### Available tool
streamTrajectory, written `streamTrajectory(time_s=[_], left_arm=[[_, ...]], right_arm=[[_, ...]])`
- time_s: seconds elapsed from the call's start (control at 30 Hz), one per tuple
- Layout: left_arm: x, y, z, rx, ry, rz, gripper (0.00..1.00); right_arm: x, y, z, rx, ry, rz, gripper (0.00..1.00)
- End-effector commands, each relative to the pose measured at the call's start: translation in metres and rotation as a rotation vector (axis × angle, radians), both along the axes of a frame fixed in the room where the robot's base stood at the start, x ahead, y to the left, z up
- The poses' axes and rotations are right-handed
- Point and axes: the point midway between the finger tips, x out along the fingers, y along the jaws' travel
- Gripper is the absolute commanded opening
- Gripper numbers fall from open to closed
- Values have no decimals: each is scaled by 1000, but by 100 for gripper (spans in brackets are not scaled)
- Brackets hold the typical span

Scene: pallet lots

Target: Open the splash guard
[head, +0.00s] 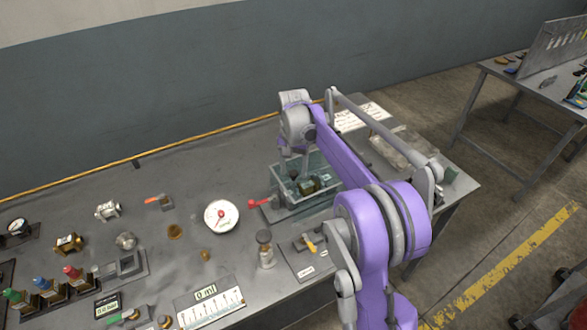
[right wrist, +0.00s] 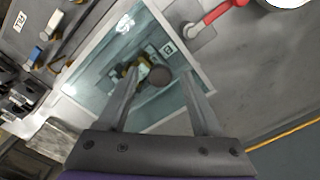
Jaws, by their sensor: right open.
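The clear, teal-tinted splash guard (head: 287,172) stands as a see-through box at the right part of the bench. In the right wrist view the guard (right wrist: 103,58) lies under my fingers, with brass and dark fittings (right wrist: 145,75) visible inside it. I cannot tell whether its lid is shut. A red-handled lever (head: 257,203) sits at its left side; the red handle also shows in the right wrist view (right wrist: 222,12). My right gripper (right wrist: 160,77) is open and empty, pointing down over the guard. In the head view its fingertips are hard to make out. My left gripper is not in view.
A round white gauge (head: 221,216), a metal bottle-like part (head: 265,249) and a yellow-handled valve (head: 309,245) stand near the guard. A clear tray (head: 404,150) lies behind my right arm. Several small fittings cover the left bench. A wall runs behind.

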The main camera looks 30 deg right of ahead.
Motion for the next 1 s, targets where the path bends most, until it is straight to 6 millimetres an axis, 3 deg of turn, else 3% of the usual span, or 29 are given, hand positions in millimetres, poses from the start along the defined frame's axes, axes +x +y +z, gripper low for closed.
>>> streamTrajectory(time_s=[0.07, 0.43, 1.0], left_arm=[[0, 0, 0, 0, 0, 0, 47], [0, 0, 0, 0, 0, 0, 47], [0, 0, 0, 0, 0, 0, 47]], right_arm=[[0, 0, 0, 0, 0, 0, 65], [0, 0, 0, 0, 0, 0, 0], [0, 0, 0, 0, 0, 0, 0]])
